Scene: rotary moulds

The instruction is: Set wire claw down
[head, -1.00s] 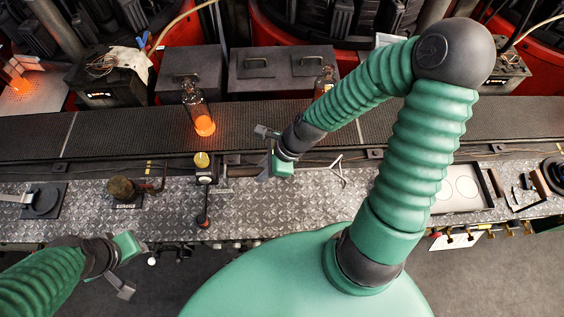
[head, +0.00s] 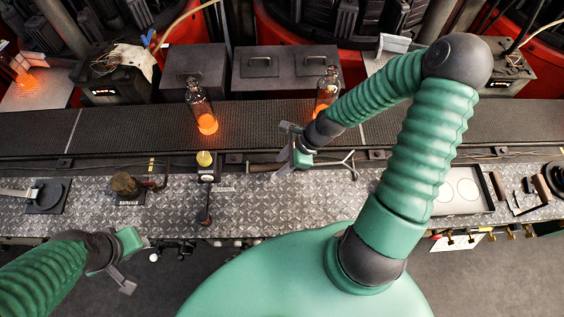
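The wire claw shows a brown handle (head: 262,168) and a pale forked wire end (head: 346,163). It lies across the picture at the back edge of the metal-plated bench. My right gripper (head: 286,158) is around the claw between handle and fork and appears shut on it; the fingers partly hide the shaft. I cannot tell whether the claw touches the bench. My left gripper (head: 136,264) is at the lower left, in front of the bench, empty with its fingers apart.
The patterned metal bench (head: 270,208) has clear room below the claw. A yellow-topped post (head: 204,160) stands to the left. Glowing bottles (head: 204,110) and (head: 327,92) stand on the dark conveyor (head: 110,125) behind.

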